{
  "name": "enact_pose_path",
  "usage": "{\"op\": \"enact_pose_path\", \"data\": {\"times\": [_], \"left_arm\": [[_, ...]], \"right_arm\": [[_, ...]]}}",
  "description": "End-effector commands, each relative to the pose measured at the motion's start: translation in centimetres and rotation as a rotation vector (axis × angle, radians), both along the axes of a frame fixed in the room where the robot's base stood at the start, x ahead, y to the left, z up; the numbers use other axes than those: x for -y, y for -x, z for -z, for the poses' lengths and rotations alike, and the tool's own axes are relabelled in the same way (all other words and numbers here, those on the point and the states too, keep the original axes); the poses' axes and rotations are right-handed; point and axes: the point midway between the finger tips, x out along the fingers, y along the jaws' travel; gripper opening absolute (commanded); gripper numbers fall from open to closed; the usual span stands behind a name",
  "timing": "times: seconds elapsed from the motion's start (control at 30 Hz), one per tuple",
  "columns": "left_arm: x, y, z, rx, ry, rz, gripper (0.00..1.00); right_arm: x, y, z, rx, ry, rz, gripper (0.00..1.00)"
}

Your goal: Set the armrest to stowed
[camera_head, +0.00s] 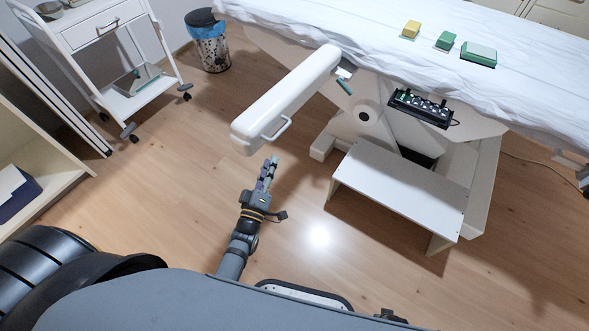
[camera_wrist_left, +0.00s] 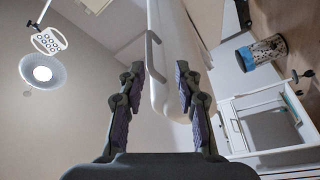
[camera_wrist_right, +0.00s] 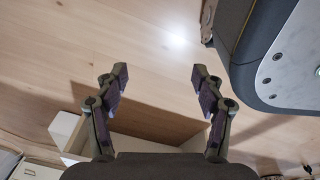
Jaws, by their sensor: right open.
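The armrest (camera_head: 290,98) is a long white padded bar. It sticks out from the couch's near side toward me, with a pale loop handle (camera_head: 277,129) near its free end. A small teal lever (camera_head: 344,87) shows by its couch end. My left gripper (camera_head: 270,168) is just below the free end, apart from the handle in the head view. In the left wrist view, its fingers (camera_wrist_left: 160,82) are open and empty. The armrest (camera_wrist_left: 172,60) and handle (camera_wrist_left: 152,52) appear beyond them. My right gripper (camera_wrist_right: 158,78) is open and empty over the floor.
The couch (camera_head: 330,22) has a white sheet with several coloured blocks on it. A black control box (camera_head: 420,106) hangs on its side, above a white step (camera_head: 400,190). A bin (camera_head: 210,45) and white trolley (camera_head: 130,80) stand left. Floor around my left gripper is clear.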

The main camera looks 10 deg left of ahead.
Motion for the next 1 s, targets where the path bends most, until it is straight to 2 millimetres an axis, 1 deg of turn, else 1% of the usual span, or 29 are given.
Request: {"op": "enact_pose_path", "data": {"times": [0.03, 0.1, 0.27, 0.37, 0.6, 0.7, 0.83, 1.0], "left_arm": [[0.0, -0.1, -0.6, 0.037, 0.023, 0.003, 0.34], [0.0, -0.1, -1.7, 0.062, 0.04, 0.006, 0.34], [0.0, -0.6, -2.1, 0.064, 0.042, 0.006, 0.34], [0.1, -2.0, -2.4, 0.065, 0.041, 0.007, 0.34], [0.3, -7.1, -3.4, 0.064, 0.04, 0.006, 0.34], [0.3, -8.7, -3.6, 0.062, 0.04, 0.007, 0.34], [0.4, -10.0, -4.0, 0.061, 0.04, 0.006, 0.34], [0.4, -10.4, -4.0, 0.058, 0.04, 0.006, 0.34]], "right_arm": [[-0.1, -0.2, 0.7, 0.002, -0.001, 0.001, 0.69], [-0.1, -0.3, 0.6, 0.001, -0.001, 0.001, 0.69], [0.0, -0.3, 0.3, 0.001, 0.0, 0.0, 0.69], [0.0, -0.5, 0.4, 0.002, 0.0, 0.0, 0.69], [-0.1, -1.4, 0.3, 0.005, 0.0, 0.0, 0.69], [-0.1, -1.8, 0.3, 0.008, 0.0, -0.001, 0.69], [-0.1, -2.2, 0.1, 0.009, -0.001, 0.0, 0.69], [-0.1, -2.2, 0.1, 0.006, 0.0, 0.001, 0.69]]}}
